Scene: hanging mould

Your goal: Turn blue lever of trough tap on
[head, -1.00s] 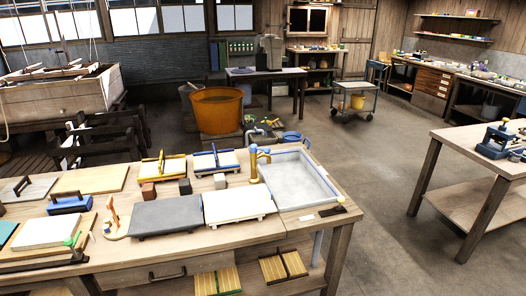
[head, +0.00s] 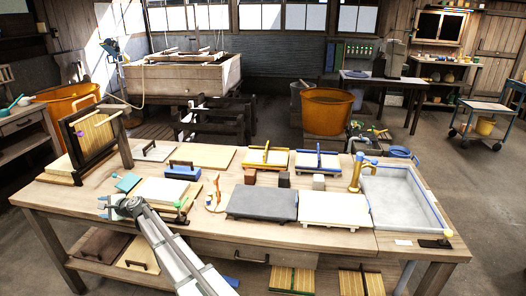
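The brass-yellow trough tap (head: 356,174) stands at the left rim of the trough, on the right part of the long workbench. Its small blue lever (head: 371,163) is at the top of the tap. The exact angle of the lever is hard to tell at this size. The trough (head: 432,222) is a shallow pale basin with a blue edge. My gripper (head: 104,206) is at the left part of the bench, far from the tap. Its fingers look apart and empty.
Between my gripper and the tap are a grey slab (head: 262,204), a white board (head: 335,208), small blocks, and yellow (head: 267,158) and blue (head: 317,161) handled frames. An upright framed board (head: 92,135) stands at the bench's left. A dark piece with a yellow knob (head: 447,234) sits by the trough.

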